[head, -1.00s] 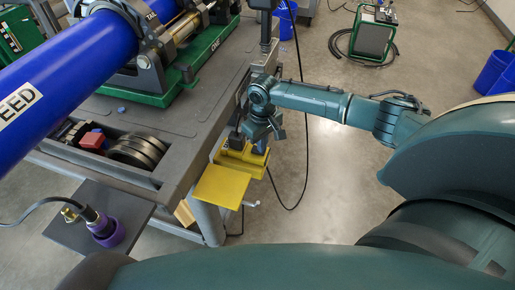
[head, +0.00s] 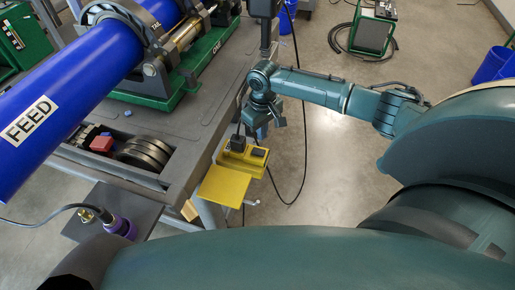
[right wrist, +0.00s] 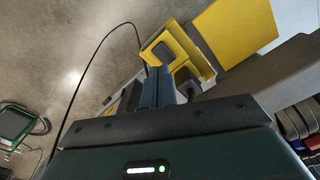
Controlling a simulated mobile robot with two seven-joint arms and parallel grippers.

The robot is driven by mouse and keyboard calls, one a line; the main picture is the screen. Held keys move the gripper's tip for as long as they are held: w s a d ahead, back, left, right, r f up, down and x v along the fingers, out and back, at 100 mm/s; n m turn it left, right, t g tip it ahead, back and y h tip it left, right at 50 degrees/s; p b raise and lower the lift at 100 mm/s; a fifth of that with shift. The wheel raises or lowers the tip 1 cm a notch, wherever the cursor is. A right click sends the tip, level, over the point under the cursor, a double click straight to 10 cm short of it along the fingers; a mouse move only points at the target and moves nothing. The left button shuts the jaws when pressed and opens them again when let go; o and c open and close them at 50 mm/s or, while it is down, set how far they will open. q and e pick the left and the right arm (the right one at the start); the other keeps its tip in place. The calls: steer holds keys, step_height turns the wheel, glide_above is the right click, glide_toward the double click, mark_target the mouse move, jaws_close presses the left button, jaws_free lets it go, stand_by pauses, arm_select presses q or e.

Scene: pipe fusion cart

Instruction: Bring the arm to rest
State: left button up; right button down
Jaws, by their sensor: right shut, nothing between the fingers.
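My right gripper (head: 264,124) is just above the yellow box at the side of the cart, seen in the head view. Its fingers (right wrist: 160,88) are together and empty in the right wrist view. The yellow box (head: 248,163) has two dark blocks on top, one taller (head: 238,142) and one low (head: 259,153). The box also shows beyond the fingers in the right wrist view (right wrist: 196,48). My right arm (head: 325,90) reaches in from the right. My left gripper is not in view; only part of the left arm seems to show at the bottom.
A yellow plate (head: 222,186) sits in front of the box. The grey cart (head: 190,140) carries a blue pipe (head: 75,85) and a green-based machine (head: 150,100). A black cable (head: 304,130) hangs right of the box. Open floor (head: 335,165) lies to the right.

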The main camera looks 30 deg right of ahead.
steer(key=shift+r, duration=0.1)
stand_by(0.4)
steer(key=s+a+f+n, duration=0.1)
steer(key=s+a, duration=0.1)
steer(key=a, duration=0.1)
steer(key=s+a+f, duration=0.1)
steer(key=s+a, duration=0.1)
steer(key=a, duration=0.2)
steer(key=s+a+f+n+y, duration=0.1)
steer(key=s+a, duration=0.2)
steer(key=a, duration=0.1)
steer(key=shift+f+n, duration=0.3)
steer(key=shift+f, duration=0.1)
steer(key=s+a+r+t+y, duration=0.25)
steer(key=s+a, duration=0.35)
steer(key=s, duration=0.6)
steer(key=s+d+r+m+t+h, duration=0.1)
steer(key=s+d+r+m+h, duration=0.25)
steer(key=s+d, duration=0.3)
steer(key=w+a+f+n+t+y, duration=0.1)
steer(key=w+a+f+t, duration=0.3)
steer(key=f, duration=0.6)
steer(key=shift+w+a+t+y, duration=0.2)
steer(key=shift+w+t+y, duration=0.45)
steer(key=shift+t+y, duration=0.4)
steer(key=shift+n, duration=0.25)
